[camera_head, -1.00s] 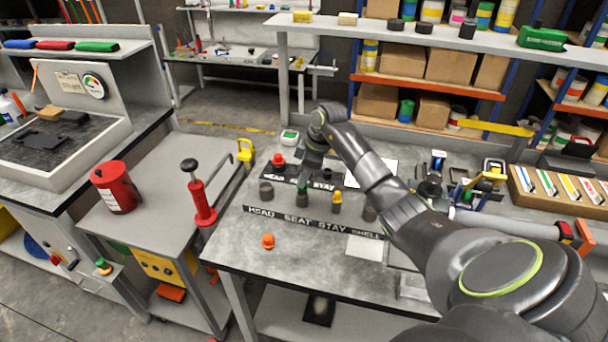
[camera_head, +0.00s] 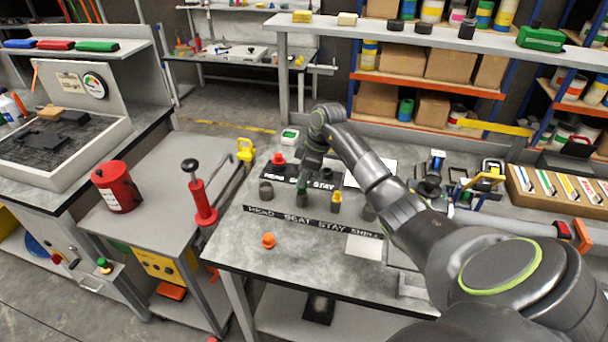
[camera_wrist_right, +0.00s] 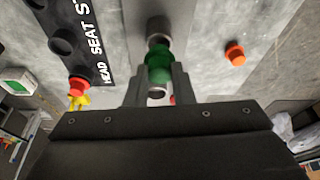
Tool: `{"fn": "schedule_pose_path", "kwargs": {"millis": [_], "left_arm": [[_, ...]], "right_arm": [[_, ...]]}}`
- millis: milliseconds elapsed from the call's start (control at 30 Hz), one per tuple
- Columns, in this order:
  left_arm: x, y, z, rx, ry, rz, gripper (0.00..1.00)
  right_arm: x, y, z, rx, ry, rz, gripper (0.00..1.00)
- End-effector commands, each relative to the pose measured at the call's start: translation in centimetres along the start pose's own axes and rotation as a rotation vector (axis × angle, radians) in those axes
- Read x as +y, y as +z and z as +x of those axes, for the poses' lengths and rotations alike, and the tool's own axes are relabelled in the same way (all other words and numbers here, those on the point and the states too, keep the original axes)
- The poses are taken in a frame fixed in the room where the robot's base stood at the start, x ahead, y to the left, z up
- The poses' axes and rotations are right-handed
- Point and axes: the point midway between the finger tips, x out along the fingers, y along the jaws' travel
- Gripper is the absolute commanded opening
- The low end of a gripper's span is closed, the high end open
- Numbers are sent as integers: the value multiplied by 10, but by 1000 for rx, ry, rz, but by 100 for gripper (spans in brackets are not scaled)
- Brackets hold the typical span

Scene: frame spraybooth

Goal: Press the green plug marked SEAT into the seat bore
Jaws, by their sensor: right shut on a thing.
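The green plug (camera_wrist_right: 158,65) is between the two fingers of my right gripper (camera_wrist_right: 158,75) in the right wrist view; the fingers are shut on it. Its far end meets the grey seat bore post (camera_wrist_right: 159,30); I cannot tell how deep it sits. In the head view, my right gripper (camera_head: 304,180) is above the SEAT post (camera_head: 302,198), mostly covering the green plug. The label strip (camera_head: 260,212) lies in front of the posts. My left gripper is not in view.
A black rack (camera_head: 326,184) with a red plug (camera_head: 278,159) is behind. An orange plug (camera_head: 268,240) lies in front on clear tabletop.

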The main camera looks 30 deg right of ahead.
Motion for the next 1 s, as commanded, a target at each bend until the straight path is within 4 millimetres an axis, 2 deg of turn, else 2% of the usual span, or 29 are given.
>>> {"fn": "schedule_pose_path", "kwargs": {"millis": [1000], "left_arm": [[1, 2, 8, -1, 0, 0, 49]], "right_arm": [[0, 6, 18, -1, 0, 0, 0]]}}
